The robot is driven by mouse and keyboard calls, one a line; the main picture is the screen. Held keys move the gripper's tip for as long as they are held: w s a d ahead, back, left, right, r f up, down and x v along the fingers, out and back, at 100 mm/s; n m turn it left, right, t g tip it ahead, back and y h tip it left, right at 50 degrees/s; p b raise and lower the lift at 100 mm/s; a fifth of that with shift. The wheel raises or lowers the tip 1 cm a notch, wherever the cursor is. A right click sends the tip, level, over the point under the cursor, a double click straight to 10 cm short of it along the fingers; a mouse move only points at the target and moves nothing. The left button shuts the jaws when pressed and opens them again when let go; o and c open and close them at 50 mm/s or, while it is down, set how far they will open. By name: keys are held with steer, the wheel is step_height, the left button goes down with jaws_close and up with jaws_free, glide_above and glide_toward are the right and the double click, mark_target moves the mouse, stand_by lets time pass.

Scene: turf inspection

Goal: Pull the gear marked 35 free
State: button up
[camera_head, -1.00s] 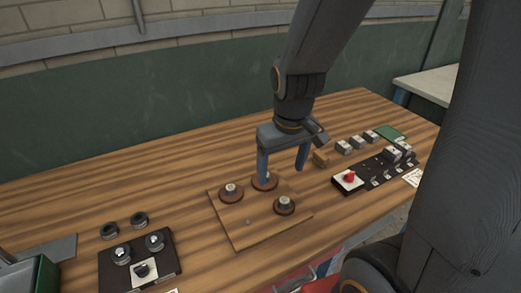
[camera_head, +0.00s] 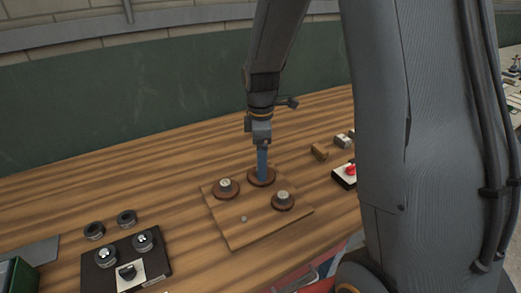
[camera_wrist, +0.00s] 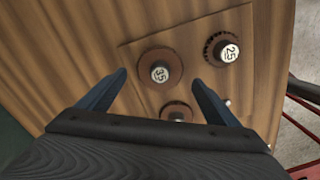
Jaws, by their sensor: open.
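The gear marked 35 (camera_wrist: 158,70) is a brown disc with a pale hub on a wooden board (camera_wrist: 190,40). In the head view it is the far gear (camera_head: 272,178), its middle hidden by my finger. My gripper (camera_wrist: 160,77) is open, with its fingers on either side of that gear in the wrist view; contact cannot be told. In the head view my gripper (camera_head: 262,178) is edge-on, pointing down at the gear. The gear marked 25 (camera_wrist: 222,50) is at the board's right (camera_head: 283,201). A third gear (camera_head: 225,188) is at the left.
A bare metal peg (camera_head: 244,219) shows on the board's near corner. A black panel with knobs (camera_head: 125,262) and two dark rings (camera_head: 110,224) are at left. A wooden block (camera_head: 319,152) and a red-knobbed box (camera_head: 347,175) are at right. My arm hides the far right of the table.

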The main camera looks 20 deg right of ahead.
steer(key=shift+f+p, duration=0.35)
steer(key=shift+f, duration=1.8)
steer(key=c, duration=1.1)
steer(key=shift+c, duration=0.2)
steer(key=shift+r, duration=0.25)
steer(key=shift+r+p, duration=0.35)
steer(key=shift+p, duration=0.1)
steer(key=shift+r+p, duration=0.55)
steer(key=shift+r, duration=0.1)
steer(key=shift+r+p, duration=1.85)
steer(key=shift+r, duration=0.6)
